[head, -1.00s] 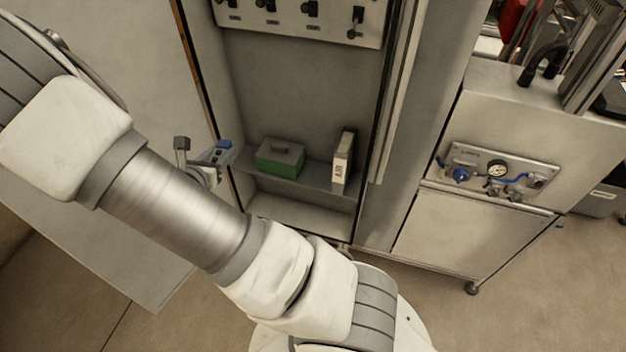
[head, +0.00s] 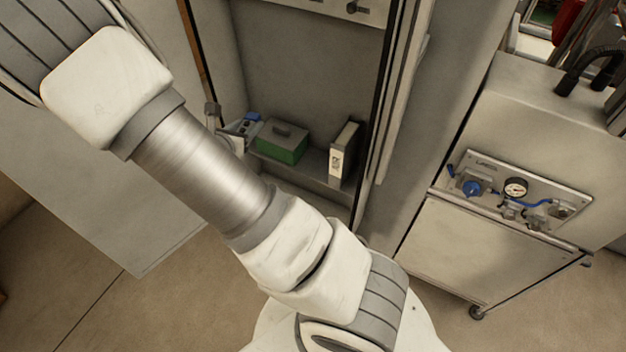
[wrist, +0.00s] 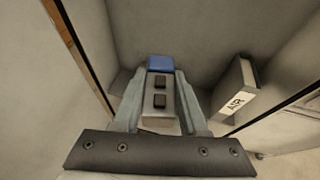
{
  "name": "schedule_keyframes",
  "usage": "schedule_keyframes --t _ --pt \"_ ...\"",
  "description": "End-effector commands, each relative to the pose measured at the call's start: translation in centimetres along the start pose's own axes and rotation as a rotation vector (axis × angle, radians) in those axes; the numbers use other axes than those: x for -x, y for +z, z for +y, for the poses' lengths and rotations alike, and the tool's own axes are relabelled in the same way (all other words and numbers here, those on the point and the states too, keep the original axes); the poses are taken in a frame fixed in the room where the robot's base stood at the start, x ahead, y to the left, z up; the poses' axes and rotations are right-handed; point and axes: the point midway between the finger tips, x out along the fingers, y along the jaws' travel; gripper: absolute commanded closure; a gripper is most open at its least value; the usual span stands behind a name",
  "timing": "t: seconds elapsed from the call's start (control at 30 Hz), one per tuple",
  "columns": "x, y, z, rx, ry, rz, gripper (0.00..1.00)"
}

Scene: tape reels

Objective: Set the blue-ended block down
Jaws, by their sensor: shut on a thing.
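The blue-ended block (head: 253,117) is a pale grey block with a bright blue end. In the wrist view it shows two dark squares on top, and its blue end (wrist: 160,63) points away from me. My gripper (head: 241,126) is shut on the block, with one finger along each side in the wrist view (wrist: 160,98). In the head view the block is at the left side of the open cabinet, just left of a green box (head: 282,142). I cannot tell whether the block touches the shelf (head: 312,170); its underside is hidden.
A white box labelled AIR (head: 343,152) stands upright on the shelf, right of the green box. It also shows in the wrist view (wrist: 236,92), right of my gripper with a gap. The cabinet's side walls close in on both sides. A gauge panel (head: 515,192) is farther right.

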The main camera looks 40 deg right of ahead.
Motion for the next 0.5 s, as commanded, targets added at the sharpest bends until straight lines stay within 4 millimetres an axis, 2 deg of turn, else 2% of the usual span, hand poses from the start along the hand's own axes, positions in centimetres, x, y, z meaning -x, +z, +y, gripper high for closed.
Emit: schedule_keyframes --t 0.03,0.5 --pt "-1.9 -1.9 -0.8 -0.011 -0.018 -0.001 1.0" --pt "-11.8 -7.2 -8.4 -0.066 -0.147 -0.003 1.0"
